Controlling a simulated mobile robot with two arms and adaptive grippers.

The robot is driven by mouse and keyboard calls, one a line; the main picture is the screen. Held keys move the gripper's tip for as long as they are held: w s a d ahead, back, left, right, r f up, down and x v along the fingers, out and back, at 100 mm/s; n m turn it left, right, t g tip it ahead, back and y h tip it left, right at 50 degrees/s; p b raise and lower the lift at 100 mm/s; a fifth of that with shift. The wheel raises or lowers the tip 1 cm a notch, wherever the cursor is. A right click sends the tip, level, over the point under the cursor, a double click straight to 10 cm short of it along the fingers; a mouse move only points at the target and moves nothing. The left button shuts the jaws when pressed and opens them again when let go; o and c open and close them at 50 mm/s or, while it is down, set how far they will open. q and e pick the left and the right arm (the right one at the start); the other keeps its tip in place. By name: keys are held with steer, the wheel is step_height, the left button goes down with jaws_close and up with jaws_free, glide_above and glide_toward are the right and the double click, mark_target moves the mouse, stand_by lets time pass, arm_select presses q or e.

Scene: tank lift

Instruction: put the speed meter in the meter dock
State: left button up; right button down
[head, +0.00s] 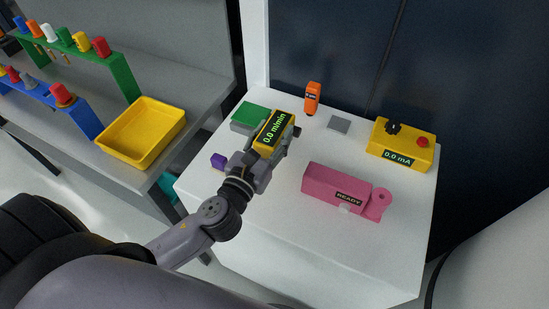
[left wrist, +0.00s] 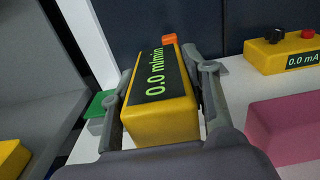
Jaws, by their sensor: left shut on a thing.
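The speed meter (head: 273,131) is a yellow box with a dark display reading "0.0 m/min". My left gripper (head: 272,137) is shut on it, with a finger on each long side and the display facing up. In the left wrist view the meter (left wrist: 160,95) lies between the two fingers. It appears held above the white table, left of its middle; the exact height is unclear. No part is labelled as the meter dock; a flat grey square (head: 338,124) and a green-topped grey block (head: 249,116) lie near the back. My right gripper is not in view.
A pink box marked "READY" (head: 335,187) lies right of the gripper. A yellow "0.0 mA" box (head: 400,146) stands at the back right, an orange device (head: 312,97) at the back. A purple block (head: 218,161) sits at the left edge. The white table's front (head: 290,245) is clear.

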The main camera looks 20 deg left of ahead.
arm_select(q)
step_height(320, 180, down, 2)
steer(key=shift+f+b, duration=0.4)
steer(key=shift+f, duration=0.2)
step_height(320, 180, down, 4)
steer(key=shift+r+b, duration=0.15)
steer(key=shift+b, duration=0.8)
steer(key=shift+f, duration=0.25)
steer(key=o, duration=1.3)
